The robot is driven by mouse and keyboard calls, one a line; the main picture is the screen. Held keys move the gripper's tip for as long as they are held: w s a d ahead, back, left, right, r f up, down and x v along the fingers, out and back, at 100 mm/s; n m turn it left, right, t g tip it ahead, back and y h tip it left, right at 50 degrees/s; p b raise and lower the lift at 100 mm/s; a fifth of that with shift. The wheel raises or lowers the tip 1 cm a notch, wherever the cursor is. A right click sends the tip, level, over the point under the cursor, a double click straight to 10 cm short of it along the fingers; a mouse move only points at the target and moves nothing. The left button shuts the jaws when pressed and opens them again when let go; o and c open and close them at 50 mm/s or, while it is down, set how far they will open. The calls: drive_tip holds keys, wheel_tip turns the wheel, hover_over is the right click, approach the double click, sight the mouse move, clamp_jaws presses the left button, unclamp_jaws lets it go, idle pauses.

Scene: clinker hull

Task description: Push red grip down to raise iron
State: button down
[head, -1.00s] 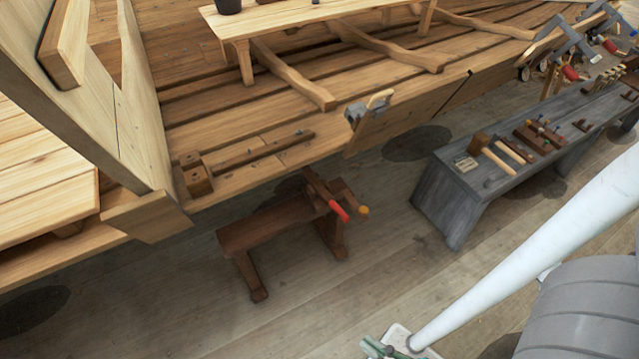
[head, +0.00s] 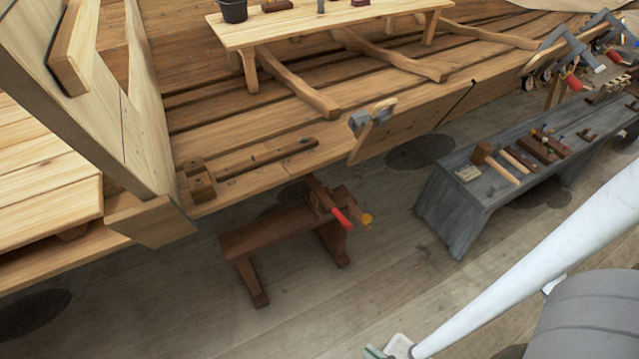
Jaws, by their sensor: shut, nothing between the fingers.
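The red grip (head: 341,218) is the end of a lever on a small dark wooden bench (head: 265,232) that stands on the floor by the hull. The lever slopes down to the right from a wooden block on the bench. I cannot make out the iron for certain.
The planked hull (head: 260,175) runs behind the bench. A grey workbench (head: 455,205) with mallets and blocks stands to the right. A light wooden table (head: 330,30) stands farther back. The floor (head: 330,300) in front of the small bench is open.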

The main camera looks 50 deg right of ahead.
drive_tip(key=w+d+f+m+g+h, duration=0.3)
drive_tip(key=w+d+f+m+g, duration=0.2)
drive_tip(key=w+d+f, duration=1)
drive_tip(key=w+d+r+y, duration=0.1)
drive_tip(key=w+d, duration=0.2)
drive_tip(key=d, duration=0.6)
drive_tip(key=w+d+r+g+y, duration=0.1)
drive_tip(key=w+d, duration=0.3)
drive_tip(key=d, duration=0.5)
drive_tip(key=shift+r+g, duration=0.3)
drive_tip(key=shift+r, duration=0.1)
hover_over(348, 223)
drive_tip(key=s, duration=0.3)
wheel_tip(348, 223, down, 8)
drive_tip(key=shift+w+a+f, duration=0.1)
drive_tip(key=shift+w+f, duration=0.05)
drive_tip(key=shift+f, duration=1.55)
